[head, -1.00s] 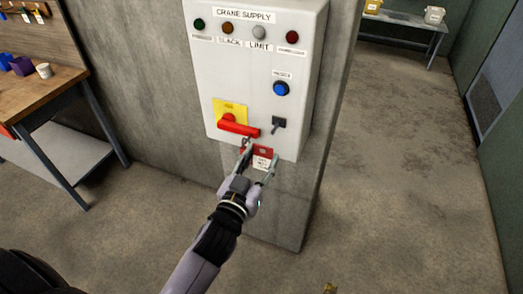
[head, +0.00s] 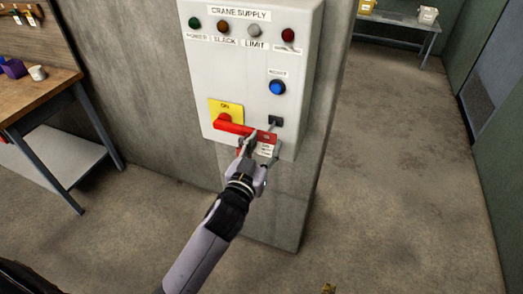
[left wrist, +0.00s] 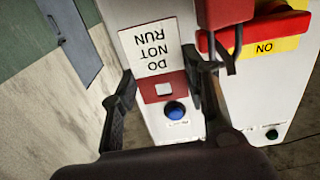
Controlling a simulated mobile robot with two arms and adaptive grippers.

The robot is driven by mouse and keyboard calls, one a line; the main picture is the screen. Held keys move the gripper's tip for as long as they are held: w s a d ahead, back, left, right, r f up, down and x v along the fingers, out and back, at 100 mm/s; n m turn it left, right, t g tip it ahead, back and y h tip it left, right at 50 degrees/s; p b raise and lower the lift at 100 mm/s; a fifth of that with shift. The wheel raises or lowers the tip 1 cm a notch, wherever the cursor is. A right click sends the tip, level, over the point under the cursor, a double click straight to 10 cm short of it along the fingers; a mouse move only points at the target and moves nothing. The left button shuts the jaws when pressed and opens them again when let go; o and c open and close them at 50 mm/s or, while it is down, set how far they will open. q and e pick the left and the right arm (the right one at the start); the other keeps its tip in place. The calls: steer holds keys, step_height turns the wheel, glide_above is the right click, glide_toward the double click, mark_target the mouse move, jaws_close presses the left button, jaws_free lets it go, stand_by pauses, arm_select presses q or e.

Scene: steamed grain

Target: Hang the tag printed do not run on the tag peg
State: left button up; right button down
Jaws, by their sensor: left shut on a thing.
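The tag printed DO NOT RUN (left wrist: 155,52) is white with a red holed end; in the head view the tag (head: 265,150) is upright, red end up. My left gripper (head: 260,153) is shut on it, one finger at each side, in front of the cabinet's lower right. The tag peg appears to be the grey peg on a small dark plate (head: 276,122), right of the red handle. The tag's red end is just below and left of it in the head view. Whether they touch I cannot tell. My right gripper is not in view.
The red switch handle (head: 240,129) on a yellow ON plate (head: 232,108) is close to the left finger. What looks like a red padlock (left wrist: 225,10) hangs there by a dark shackle. A blue button (head: 277,87) sits above the peg. A workbench (head: 45,88) stands at left.

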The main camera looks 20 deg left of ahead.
arm_select(q)
steer(key=shift+w+b, duration=0.3)
steer(key=shift+w, duration=1.3)
steer(key=shift+w+f, duration=0.15)
steer(key=shift+w, duration=0.4)
steer(key=shift+w+d, duration=0.1)
steer(key=shift+w, duration=0.05)
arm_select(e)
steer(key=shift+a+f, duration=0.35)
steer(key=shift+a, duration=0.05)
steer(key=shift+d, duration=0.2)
arm_select(q)
steer(key=o, duration=0.9)
steer(key=shift+d, duration=0.1)
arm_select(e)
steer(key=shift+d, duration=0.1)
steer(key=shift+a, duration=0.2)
